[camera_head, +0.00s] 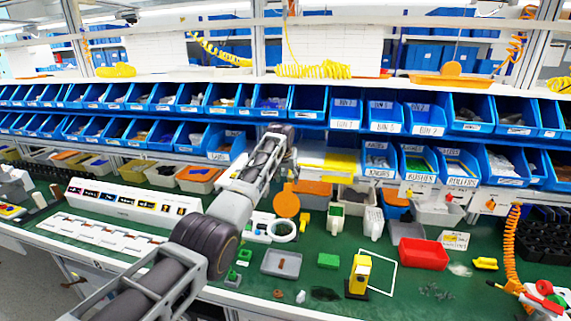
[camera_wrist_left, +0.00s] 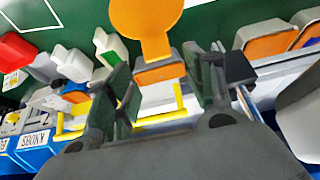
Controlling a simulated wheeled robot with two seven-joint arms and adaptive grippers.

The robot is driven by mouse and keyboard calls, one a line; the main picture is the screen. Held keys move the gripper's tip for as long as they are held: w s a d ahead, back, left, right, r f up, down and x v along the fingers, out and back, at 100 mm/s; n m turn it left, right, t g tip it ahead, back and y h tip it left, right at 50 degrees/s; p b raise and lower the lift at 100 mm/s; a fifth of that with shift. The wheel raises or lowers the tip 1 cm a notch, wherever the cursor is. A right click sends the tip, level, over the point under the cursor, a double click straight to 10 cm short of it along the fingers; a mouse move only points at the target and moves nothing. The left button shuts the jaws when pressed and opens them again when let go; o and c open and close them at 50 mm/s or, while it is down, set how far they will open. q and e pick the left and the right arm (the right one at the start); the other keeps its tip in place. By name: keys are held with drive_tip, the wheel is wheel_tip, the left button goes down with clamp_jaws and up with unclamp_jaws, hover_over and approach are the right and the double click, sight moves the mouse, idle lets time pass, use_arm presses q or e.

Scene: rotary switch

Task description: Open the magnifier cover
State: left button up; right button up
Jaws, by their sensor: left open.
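The orange round disc (camera_head: 287,204), which looks like the magnifier cover, stands over the green bench beside a white ring (camera_head: 283,230) that looks like the magnifier's rim. In the left wrist view the orange disc (camera_wrist_left: 146,18) narrows to a stem pointing toward the gap between my fingers. My left gripper (camera_wrist_left: 160,78) is open, its dark pads spread apart with nothing visibly held. In the head view my left arm reaches in from the lower left, and its gripper (camera_head: 290,175) hangs just above the disc. Whether a finger touches the disc is unclear. My right gripper is out of view.
Blue bins (camera_head: 345,113) line the back racks. Bins and small containers stand close behind the disc. A grey tray (camera_head: 281,263), a green block (camera_head: 328,261), a yellow device (camera_head: 360,274) and a red bin (camera_head: 423,253) are on the bench in front and to the right.

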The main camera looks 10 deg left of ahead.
use_arm(q)
drive_tip(key=v, duration=0.7)
drive_tip(key=shift+r, duration=0.35)
drive_tip(key=shift+s, duration=0.15)
idle(0.3)
